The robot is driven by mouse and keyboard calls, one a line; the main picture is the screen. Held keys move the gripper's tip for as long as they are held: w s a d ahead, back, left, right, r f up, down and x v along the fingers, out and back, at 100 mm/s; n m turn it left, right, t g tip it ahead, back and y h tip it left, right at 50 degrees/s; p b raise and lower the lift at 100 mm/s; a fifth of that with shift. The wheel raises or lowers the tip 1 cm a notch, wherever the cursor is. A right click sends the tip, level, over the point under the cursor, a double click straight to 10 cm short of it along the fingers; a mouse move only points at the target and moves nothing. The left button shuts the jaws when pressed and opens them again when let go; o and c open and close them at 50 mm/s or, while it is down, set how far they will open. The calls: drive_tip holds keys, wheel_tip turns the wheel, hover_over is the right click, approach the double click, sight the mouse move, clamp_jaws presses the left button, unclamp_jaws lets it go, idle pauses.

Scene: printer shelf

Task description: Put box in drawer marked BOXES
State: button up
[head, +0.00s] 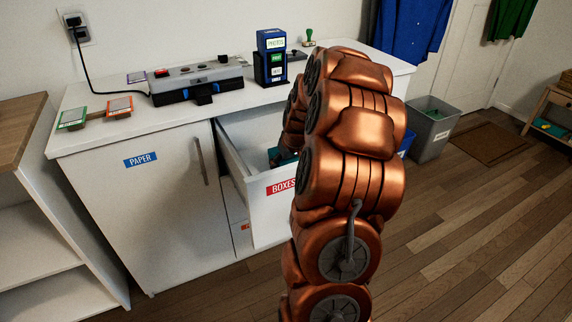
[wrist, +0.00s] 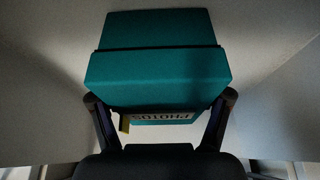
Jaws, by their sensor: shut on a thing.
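The BOXES drawer (head: 236,160) is pulled open from the white cabinet, with a red BOXES label on its front. A teal box (wrist: 160,75) with a label reading PHOTOS fills the middle of the wrist view. My gripper (wrist: 160,118) is shut on the box, one finger on each side. Pale drawer walls surround the box in the wrist view. In the head view a small part of the teal box (head: 274,155) shows inside the drawer opening. My copper arm hides the gripper and most of the drawer's right side there. I cannot tell whether the box touches the drawer bottom.
The cabinet top holds a grey device (head: 196,78), a blue stacked holder (head: 271,58) and framed cards (head: 120,106). A PAPER door (head: 160,200) is closed at left. A grey bin (head: 433,125) stands right of the cabinet.

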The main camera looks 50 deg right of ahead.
drive_tip(key=o, duration=1.1)
drive_tip(key=shift+f, duration=0.1)
drive_tip(key=shift+o, duration=0.2)
drive_tip(key=p+v, duration=0.2)
drive_tip(key=v, duration=1)
drive_tip(key=shift+a, duration=0.1)
